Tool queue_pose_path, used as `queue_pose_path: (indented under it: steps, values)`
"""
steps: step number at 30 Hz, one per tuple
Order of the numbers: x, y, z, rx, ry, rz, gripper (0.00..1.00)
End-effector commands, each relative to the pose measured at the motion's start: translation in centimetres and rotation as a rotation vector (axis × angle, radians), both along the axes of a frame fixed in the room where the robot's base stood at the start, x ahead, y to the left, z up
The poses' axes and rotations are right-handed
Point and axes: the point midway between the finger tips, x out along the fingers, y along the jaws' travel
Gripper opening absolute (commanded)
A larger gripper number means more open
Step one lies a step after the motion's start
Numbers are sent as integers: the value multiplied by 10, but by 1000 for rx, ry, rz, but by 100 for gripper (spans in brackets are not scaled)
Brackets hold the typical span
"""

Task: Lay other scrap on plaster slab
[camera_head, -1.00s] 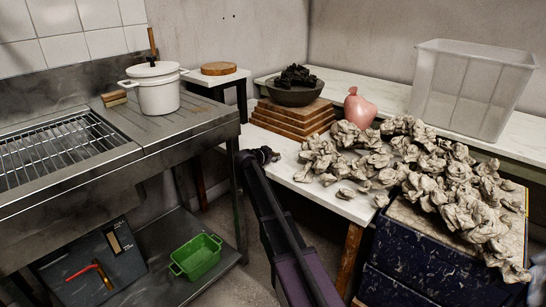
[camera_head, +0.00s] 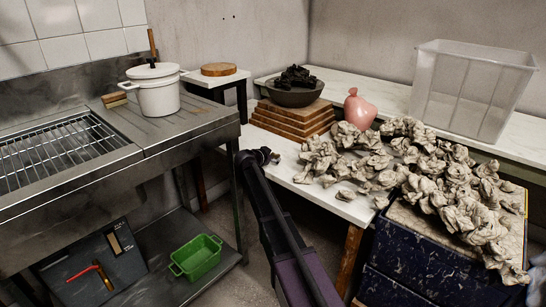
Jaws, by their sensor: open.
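Crumpled grey-beige clay scraps (camera_head: 440,170) lie in a large heap across the white table and over a pale, speckled slab top (camera_head: 405,218), which looks like the plaster slab. This slab top sits on a dark blue marbled block, and the heap hides much of it. Which piece is the other scrap I cannot tell. My dark arm reaches up from the bottom middle. My gripper (camera_head: 268,155) seems to be the small dark end by the table's left edge, left of the heap. Its jaws are open, though the fingers are hard to make out. I see nothing held.
A pink vase-like object (camera_head: 359,109), stacked wooden boards (camera_head: 293,120) and a dark bowl (camera_head: 293,95) stand behind the heap. A clear bin (camera_head: 470,90) stands at the back right. A metal sink unit (camera_head: 100,170) with a white pot (camera_head: 157,95) fills the left.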

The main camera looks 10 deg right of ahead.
Motion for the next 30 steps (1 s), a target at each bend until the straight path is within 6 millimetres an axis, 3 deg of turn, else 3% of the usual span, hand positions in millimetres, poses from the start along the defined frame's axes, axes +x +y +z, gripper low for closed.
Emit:
queue_pose_path:
  steps: [18,30]
  values:
    - [-64,65,40,-4,1,3,85]
    - [-74,78,45,-4,0,1,85]
